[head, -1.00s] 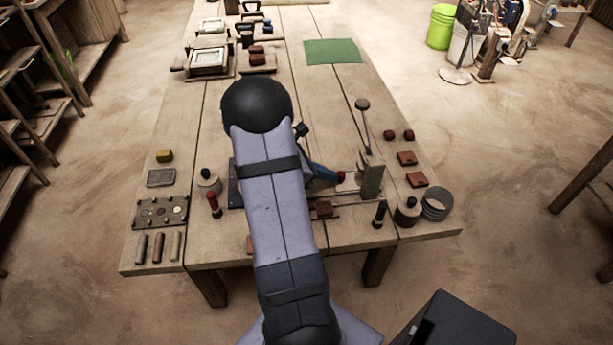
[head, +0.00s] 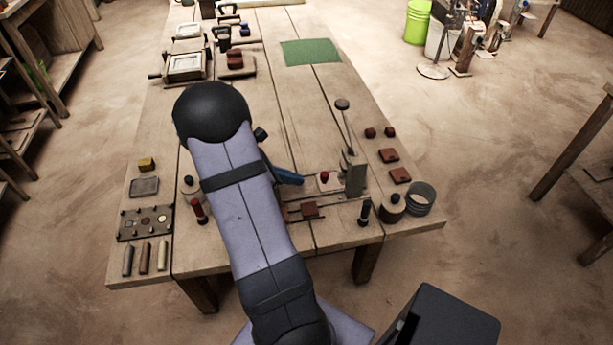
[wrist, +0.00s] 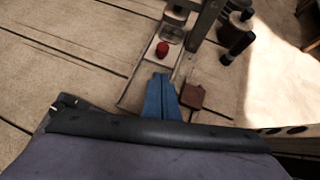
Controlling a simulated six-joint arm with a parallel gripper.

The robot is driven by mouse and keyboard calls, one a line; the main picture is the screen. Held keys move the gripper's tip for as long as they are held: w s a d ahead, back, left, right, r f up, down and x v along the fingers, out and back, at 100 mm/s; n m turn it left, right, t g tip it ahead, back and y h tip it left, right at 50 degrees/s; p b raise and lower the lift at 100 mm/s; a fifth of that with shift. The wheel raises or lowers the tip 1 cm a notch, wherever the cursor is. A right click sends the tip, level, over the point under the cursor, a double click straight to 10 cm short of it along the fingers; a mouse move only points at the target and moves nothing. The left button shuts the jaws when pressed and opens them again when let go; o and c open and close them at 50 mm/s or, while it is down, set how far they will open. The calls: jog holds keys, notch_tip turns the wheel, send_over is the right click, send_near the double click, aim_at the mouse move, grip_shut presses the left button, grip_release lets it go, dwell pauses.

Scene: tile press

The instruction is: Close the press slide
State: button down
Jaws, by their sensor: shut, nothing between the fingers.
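The tile press stands on the table's right front, with an upright column (head: 355,175) and a lever with a round dark knob (head: 342,104). Its pale slide (head: 333,183) carries a red knob (head: 324,176) and lies against the left side of the column. The red knob (wrist: 162,48) also shows in the wrist view, on the pale slide near the column (wrist: 205,22). My gripper (head: 300,180) has blue fingers, shut and empty, left of the red knob with a gap. In the wrist view the fingertips (wrist: 160,75) point toward the knob, apart from it.
A red-brown block (head: 310,210) lies in front of the slide, right of my fingers in the wrist view. Dark-handled tools (head: 365,211) and a round tin (head: 420,198) stand at the front right. My arm hides part of the table.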

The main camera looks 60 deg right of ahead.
jog(key=v, duration=0.8)
jog(key=s+a+r+m+t+y+p, duration=0.1)
jog(key=s+a+r+m+y+p, duration=0.1)
jog(key=a, duration=0.8)
jog(key=s+a+r+m+t+y+p, duration=0.2)
jog(key=a+m+p, duration=0.3)
jog(key=a, duration=0.5)
jog(key=s+a+r+m+t+y+p, duration=0.1)
jog(key=s+a+r+m+y+p, duration=0.1)
jog(key=a, duration=0.9)
jog(key=r+m+y+p, duration=0.1)
jog(key=m+y, duration=0.1)
jog(key=m, duration=0.1)
jog(key=shift+r+t, duration=0.3)
jog(key=shift+r, duration=0.05)
